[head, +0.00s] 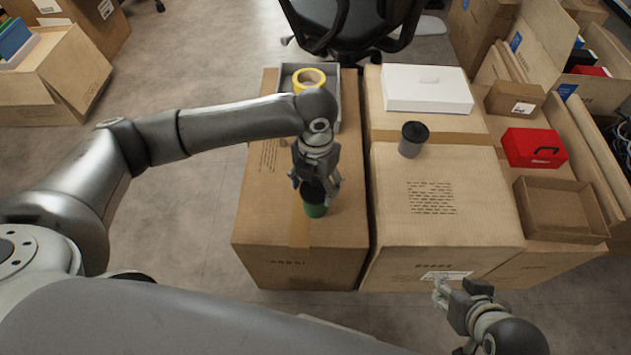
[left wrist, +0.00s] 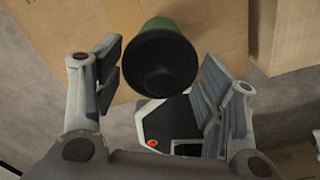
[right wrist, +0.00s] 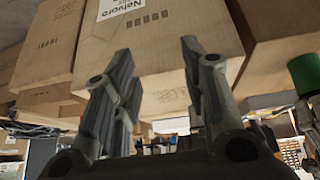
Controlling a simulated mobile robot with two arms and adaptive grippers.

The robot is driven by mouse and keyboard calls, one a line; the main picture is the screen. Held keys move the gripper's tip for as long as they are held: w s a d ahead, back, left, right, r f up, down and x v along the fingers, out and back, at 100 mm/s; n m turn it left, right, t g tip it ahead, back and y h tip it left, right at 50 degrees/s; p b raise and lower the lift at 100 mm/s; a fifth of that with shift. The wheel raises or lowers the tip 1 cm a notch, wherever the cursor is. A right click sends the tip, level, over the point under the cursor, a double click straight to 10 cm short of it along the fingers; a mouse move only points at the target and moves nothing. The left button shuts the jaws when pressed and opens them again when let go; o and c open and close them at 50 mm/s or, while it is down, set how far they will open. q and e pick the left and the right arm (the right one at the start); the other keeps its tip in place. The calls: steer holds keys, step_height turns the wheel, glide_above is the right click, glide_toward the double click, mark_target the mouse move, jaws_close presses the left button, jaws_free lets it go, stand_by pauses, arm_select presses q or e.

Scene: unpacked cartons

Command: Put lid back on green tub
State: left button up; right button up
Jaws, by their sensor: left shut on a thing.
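The green tub (head: 315,210) stands upright on the left carton, below my left gripper (head: 316,187). The round black lid (left wrist: 160,62), with a knob in its middle, is at the tub's top, between my left gripper's fingers (left wrist: 167,85). The gripper is shut on the lid. Behind the lid, only an edge of the green tub (left wrist: 160,23) shows. I cannot tell whether the lid is fully seated. The tub also shows at the right edge of the right wrist view (right wrist: 304,73). My right gripper (head: 457,290) is open and empty, low in front of the right carton.
A dark grey canister (head: 413,139) stands on the right carton (head: 450,240), with a white box (head: 428,90) behind it. A grey tray (head: 289,75) holding yellow tape (head: 309,81) is behind the tub. A red case (head: 535,147) and open brown box (head: 562,208) are at right.

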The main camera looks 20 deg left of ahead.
steer(key=shift+s, duration=0.25)
steer(key=shift+s+d+f, duration=0.1)
steer(key=shift+s+d, duration=0.05)
steer(key=shift+s, duration=0.05)
steer(key=shift+s+g, duration=0.1)
steer(key=shift+g, duration=0.2)
arm_select(q)
steer(key=shift+p, duration=0.3)
arm_select(e)
steer(key=shift+s+d+f+g, duration=0.1)
steer(key=shift+s+f+g, duration=0.1)
steer(key=shift+s, duration=0.2)
steer(key=shift+s+d+f+g, duration=0.1)
steer(key=shift+s+g, duration=0.1)
steer(key=shift+s, duration=0.2)
arm_select(q)
steer(key=shift+p, duration=0.3)
arm_select(e)
steer(key=shift+s+d+f+g+h, duration=0.1)
steer(key=shift+s+d+g+h, duration=0.15)
steer(key=shift+s, duration=0.3)
steer(key=shift+s+d+g+h, duration=0.1)
steer(key=shift+s+g, duration=0.25)
steer(key=shift+s, duration=0.2)
steer(key=shift+s+f, duration=0.1)
steer(key=shift+s, duration=0.1)
